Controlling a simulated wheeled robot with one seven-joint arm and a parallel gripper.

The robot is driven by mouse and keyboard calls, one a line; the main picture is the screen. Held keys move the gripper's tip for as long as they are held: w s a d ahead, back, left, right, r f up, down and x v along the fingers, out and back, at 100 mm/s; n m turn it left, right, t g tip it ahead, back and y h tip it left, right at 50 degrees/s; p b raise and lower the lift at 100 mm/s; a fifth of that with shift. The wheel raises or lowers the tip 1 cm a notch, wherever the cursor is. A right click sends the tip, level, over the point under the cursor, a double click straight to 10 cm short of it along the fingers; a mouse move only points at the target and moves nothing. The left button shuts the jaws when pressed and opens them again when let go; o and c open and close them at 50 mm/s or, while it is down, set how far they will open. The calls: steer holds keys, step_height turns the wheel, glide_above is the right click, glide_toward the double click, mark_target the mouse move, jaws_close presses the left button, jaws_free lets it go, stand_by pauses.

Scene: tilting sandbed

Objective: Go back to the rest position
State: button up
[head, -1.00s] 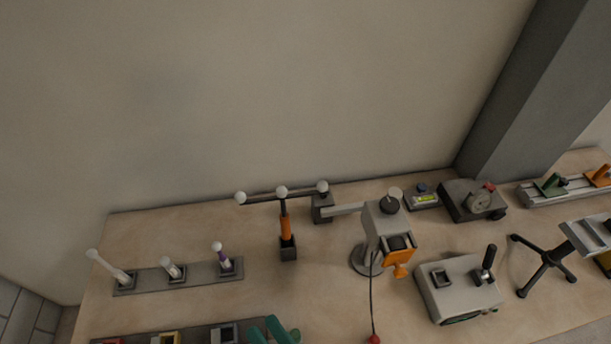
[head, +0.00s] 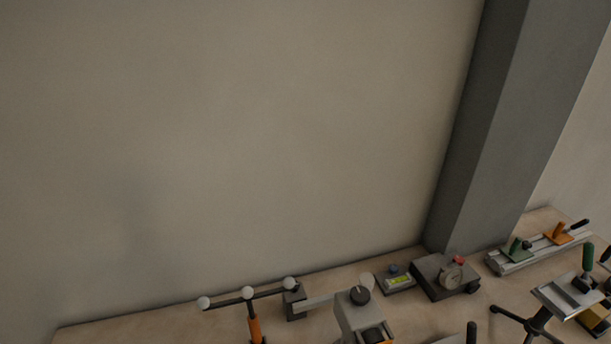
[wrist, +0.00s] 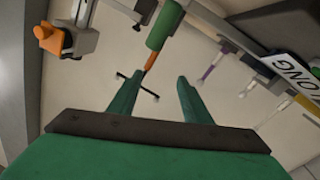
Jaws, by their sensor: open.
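My gripper (wrist: 158,78) shows in the wrist view as two green fingers, spread apart with nothing between them. A small dark stand with a thin crossbar (wrist: 137,86) shows beyond the fingertips, partly hidden by the left finger. A green cylinder with an orange rod (wrist: 163,28) is just above the fingers in the picture; I cannot tell whether it touches them. My gripper is not in the head view now.
The head view shows the bench's back edge (head: 120,322), the wall (head: 250,130) and a grey pillar (head: 490,130). The wrist view shows a lettered sign (wrist: 296,68).

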steer(key=s+d+f+m+g+h, duration=0.1)
steer(key=d+f+m, duration=0.1)
steer(key=d, duration=0.1)
steer(key=s+d+f+m+g+h, duration=0.1)
steer(key=s+d+m, duration=0.1)
steer(key=d, duration=0.1)
steer(key=s+d+f+m+g+h, duration=0.1)
steer(key=s+d+f+m, duration=0.1)
steer(key=d, duration=0.1)
steer(key=shift+d+f, duration=0.2)
steer(key=shift+f, duration=0.1)
stand_by(0.4)
